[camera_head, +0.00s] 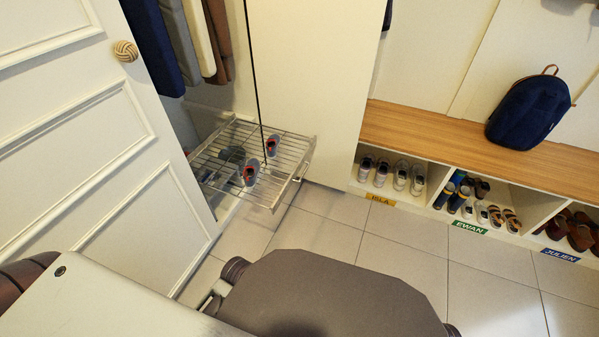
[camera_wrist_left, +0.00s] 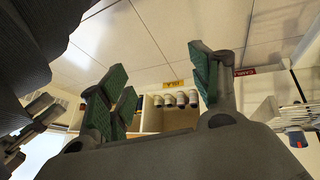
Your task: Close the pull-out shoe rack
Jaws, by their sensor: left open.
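The pull-out shoe rack (camera_head: 224,140) is a metal wire shelf sticking out of the tall wardrobe, low above the floor. A grey and red pair of shoes (camera_head: 250,172) stands on it, and a darker shoe (camera_head: 231,155) lies farther in. Part of the rack (camera_wrist_left: 298,112) shows at the right edge of the wrist view, with a blue and red shoe (camera_wrist_left: 297,139). My left gripper (camera_wrist_left: 160,82) has its green-padded fingers wide apart with nothing between them; it is apart from the rack. It does not show in the head view.
A white door (camera_head: 95,130) with a round knob stands open on the left. Hanging clothes (camera_head: 185,40) fill the wardrobe. A bench (camera_head: 420,133) with shoe cubbies stands at the right, a backpack (camera_head: 530,112) on top. The tiled floor (camera_head: 400,240) is clear.

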